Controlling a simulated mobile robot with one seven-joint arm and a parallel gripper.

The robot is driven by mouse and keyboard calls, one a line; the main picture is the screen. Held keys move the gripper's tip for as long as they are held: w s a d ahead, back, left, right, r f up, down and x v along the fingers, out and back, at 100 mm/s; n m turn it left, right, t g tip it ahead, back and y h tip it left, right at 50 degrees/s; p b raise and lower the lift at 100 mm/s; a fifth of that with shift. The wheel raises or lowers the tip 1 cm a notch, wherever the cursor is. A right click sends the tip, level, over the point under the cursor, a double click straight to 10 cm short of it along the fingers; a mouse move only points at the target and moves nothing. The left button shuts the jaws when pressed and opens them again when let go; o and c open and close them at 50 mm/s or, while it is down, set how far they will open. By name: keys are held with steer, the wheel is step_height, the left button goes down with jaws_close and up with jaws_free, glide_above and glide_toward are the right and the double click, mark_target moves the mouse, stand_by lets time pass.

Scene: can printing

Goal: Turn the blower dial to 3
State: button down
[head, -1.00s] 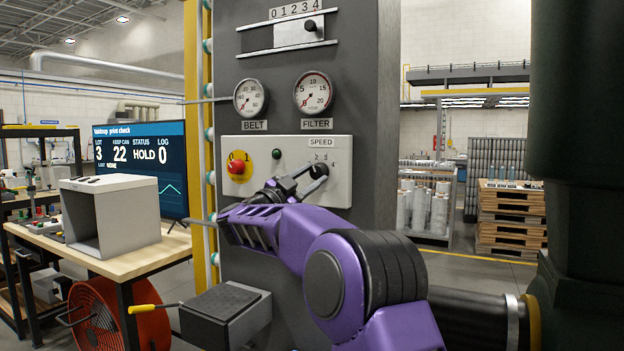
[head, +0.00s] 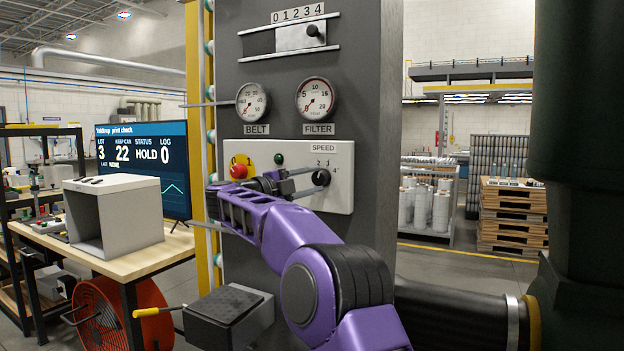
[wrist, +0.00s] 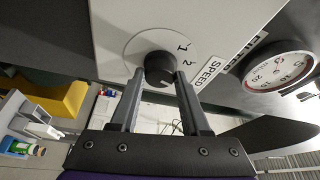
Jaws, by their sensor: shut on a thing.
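The dial is a black round knob (head: 320,177) on the white panel (head: 336,200), under the SPEED label; it also shows in the wrist view (wrist: 160,66). My gripper (head: 312,180) comes in from the left, fingers nearly level. In the wrist view my gripper (wrist: 160,75) is shut on the knob, one finger on each side. I cannot read which figure the knob points to.
A red button (head: 238,171) on a yellow plate and a small green button (head: 279,159) sit left of the dial, close to my wrist. Above are the BELT gauge (head: 251,102), the FILTER gauge (head: 317,97) and a 0–4 slider (head: 313,31).

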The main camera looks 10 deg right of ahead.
stand_by(0.4)
steer(key=shift+c, duration=1.9)
jaws_free()
steer(key=v, duration=1.7)
steer(key=shift+s+a+r+b, duration=0.15)
steer(key=shift+a+b, duration=0.05)
steer(key=shift+b, duration=0.1)
